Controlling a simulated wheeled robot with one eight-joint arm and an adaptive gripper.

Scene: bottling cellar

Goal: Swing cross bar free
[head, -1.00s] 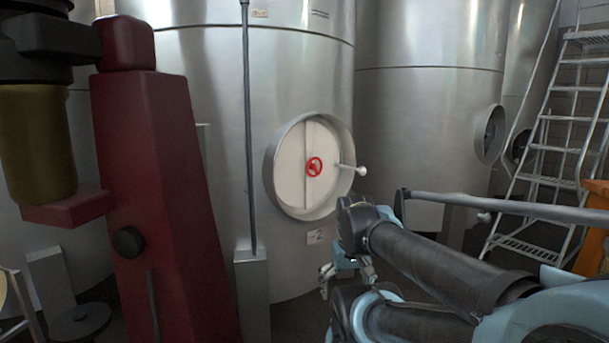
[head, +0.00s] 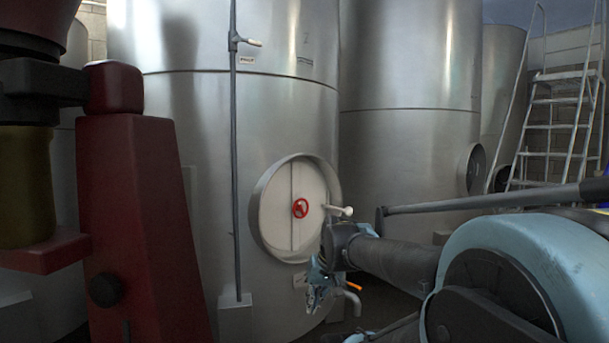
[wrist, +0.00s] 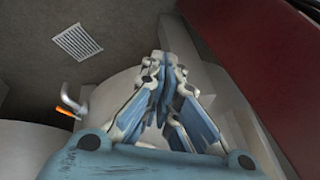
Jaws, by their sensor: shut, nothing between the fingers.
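The round tank door (head: 275,222) is pale and sits in a metal rim on the nearest steel tank. A narrow upright bar (head: 292,236) seems to cross its face, with a red handwheel (head: 300,208) at the middle. A white-knobbed handle (head: 340,211) sticks out at the door's right side. My gripper (head: 316,303) hangs just below and right of the door, apart from the wheel and bar. In the wrist view its fingers (wrist: 163,65) are together and empty. The door's lower right edge is partly hidden behind my arm.
A bent outlet pipe (head: 352,300) with an orange handle (head: 354,286) is close beside my gripper; the orange handle also shows in the wrist view (wrist: 65,113). A red machine (head: 140,220) stands at left. A floor grate (wrist: 77,42) and a ladder (head: 555,125) are farther off.

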